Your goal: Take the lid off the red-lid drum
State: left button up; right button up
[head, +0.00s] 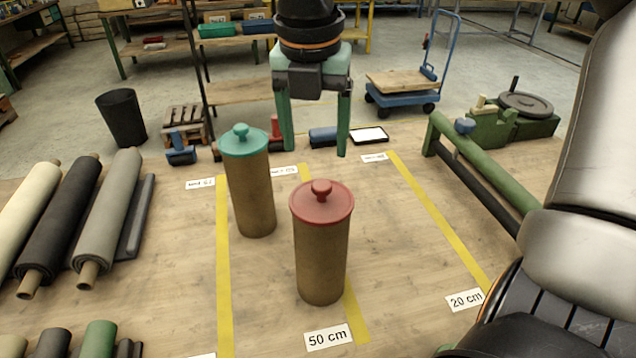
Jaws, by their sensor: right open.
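The red-lid drum (320,265) stands upright on the wooden table, a tall brown cylinder. Its red lid (322,203) with a round knob sits on top. A similar drum (251,195) with a teal lid (244,141) stands behind it to the left. My right gripper (315,152) points down with its two green fingers apart and nothing between them. In the picture it is above and beyond the red lid, apart from it. My left gripper is out of view.
Rolled sheets (70,220) lie at the left. A green bar frame (480,175) stands at the right. Yellow tape lines and a 50 cm label (328,337) mark the table. A blue roller, a red-handled tool and a tablet (370,135) lie at the back edge. Table right of the drum is clear.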

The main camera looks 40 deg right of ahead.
aim_at(322, 184)
jog(key=f, duration=0.3)
jog(key=shift+w+d, duration=0.1)
jog(key=shift+d, duration=0.1)
jog(key=f, duration=0.2)
jog(key=d+f, duration=0.1)
jog(key=f, duration=0.1)
jog(key=shift+p, duration=0.35)
jog(key=shift+f, duration=0.5)
grip_shut()
